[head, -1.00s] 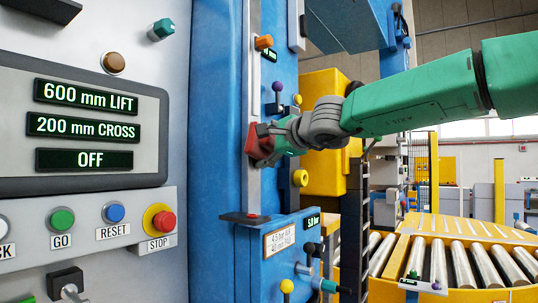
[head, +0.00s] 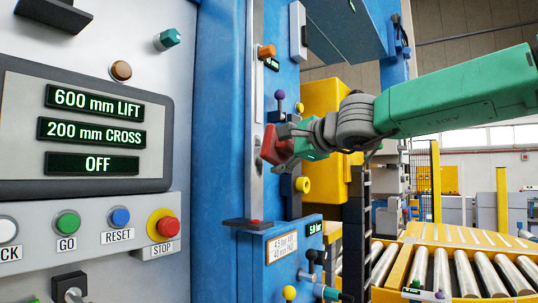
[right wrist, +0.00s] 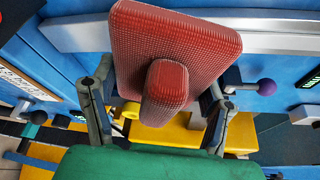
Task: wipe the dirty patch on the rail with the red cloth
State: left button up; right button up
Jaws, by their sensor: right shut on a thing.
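The red cloth is a ribbed pad with a grip block behind it; it shows in the head view (head: 275,148) and large in the right wrist view (right wrist: 175,32). My right gripper (head: 288,143) is shut on the grip block, with one finger on each side. The rail (head: 257,95) is the upright silver strip on the blue column; in the right wrist view it crosses behind the cloth (right wrist: 275,42). The cloth is at the rail's right edge; I cannot tell whether they touch. I make out no dirty patch on the visible rail. My left gripper is not in view.
A dark ledge (head: 247,223) juts out at the rail's foot. Orange (head: 267,51), purple (head: 279,95) and yellow (head: 303,184) knobs stick out close to my right gripper. A control panel (head: 85,130) fills the left. A roller conveyor (head: 455,268) is at lower right.

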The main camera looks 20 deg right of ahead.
jog(key=shift+s+d+f, duration=0.1)
jog(key=shift+s+d, duration=0.1)
jog(key=shift+d, duration=0.2)
jog(key=shift+w, duration=0.1)
jog(key=shift+a, duration=0.25)
jog(key=shift+d+v, duration=0.2)
jog(key=shift+v, duration=0.9)
jog(key=shift+s+d+f, duration=0.1)
jog(key=shift+s+d, duration=0.15)
jog(key=shift+d, duration=0.2)
jog(key=shift+w+d+f, duration=0.1)
jog(key=shift+d, duration=0.05)
jog(key=shift+a, duration=0.25)
